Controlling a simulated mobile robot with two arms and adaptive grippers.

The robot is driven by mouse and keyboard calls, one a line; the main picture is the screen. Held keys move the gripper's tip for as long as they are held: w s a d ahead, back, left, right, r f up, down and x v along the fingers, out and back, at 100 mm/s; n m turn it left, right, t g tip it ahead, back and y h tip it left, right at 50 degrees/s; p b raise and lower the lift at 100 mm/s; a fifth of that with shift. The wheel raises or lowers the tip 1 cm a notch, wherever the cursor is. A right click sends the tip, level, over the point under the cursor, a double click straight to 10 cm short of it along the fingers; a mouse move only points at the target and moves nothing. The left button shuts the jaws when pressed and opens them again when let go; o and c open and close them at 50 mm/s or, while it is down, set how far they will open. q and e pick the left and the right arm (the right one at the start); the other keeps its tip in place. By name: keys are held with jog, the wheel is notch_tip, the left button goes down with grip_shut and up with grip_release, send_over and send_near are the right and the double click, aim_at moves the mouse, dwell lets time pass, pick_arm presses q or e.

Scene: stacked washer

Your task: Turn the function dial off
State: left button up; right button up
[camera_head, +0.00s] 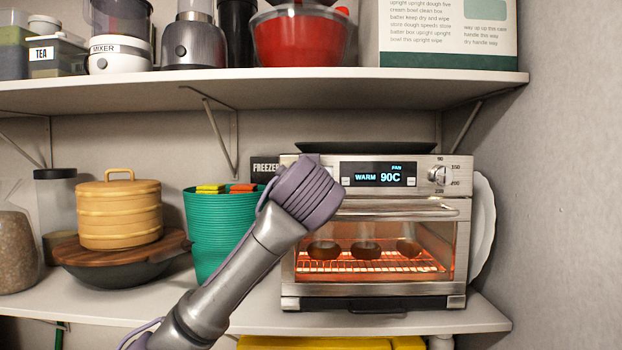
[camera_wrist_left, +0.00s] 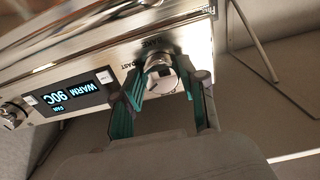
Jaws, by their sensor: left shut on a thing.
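The toaster oven (camera_head: 455,235) stands on the middle shelf, its cavity glowing orange. Its display (camera_head: 378,174) reads WARM 90C and FAN. The function dial (camera_wrist_left: 160,72) is a silver knob with the words BAKE and TOAST by it in the left wrist view, where the panel appears upside down. My left gripper (camera_wrist_left: 167,88) has its teal-padded fingers on either side of this knob and is shut on it. In the head view, my left wrist hides the dial and the gripper's fingers. My right gripper is in neither view.
A temperature dial (camera_head: 437,174) sits at the panel's right end. A teal bin (camera_head: 207,230) stands left of the oven, with a yellow lidded pot (camera_head: 118,215) farther left. A white plate (camera_head: 483,225) leans at the oven's right side. An upper shelf (camera_head: 300,90) runs above.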

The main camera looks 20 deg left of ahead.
pick_arm(q)
jog(key=shift+f+n+b, duration=0.15)
jog(key=shift+n+b, duration=0.35)
jog(key=shift+b, duration=0.3)
jog(key=shift+d+f+n+b, duration=0.1)
jog(key=shift+n+b, duration=1)
jog(key=shift+b, duration=0.15)
jog(key=shift+n+b, duration=0.7)
jog(key=shift+n, duration=0.2)
jog(key=n, duration=0.1)
jog(key=n+b, duration=0.1)
jog(key=n, duration=0.1)
jog(key=shift+r+n, duration=0.2)
jog(key=shift+n, duration=0.1)
jog(key=shift+r+n+b, duration=0.1)
jog(key=shift+n+b, duration=0.3)
jog(key=shift+n, duration=1.2)
jog(key=o, duration=1.1)
jog(key=shift+o, duration=0.2)
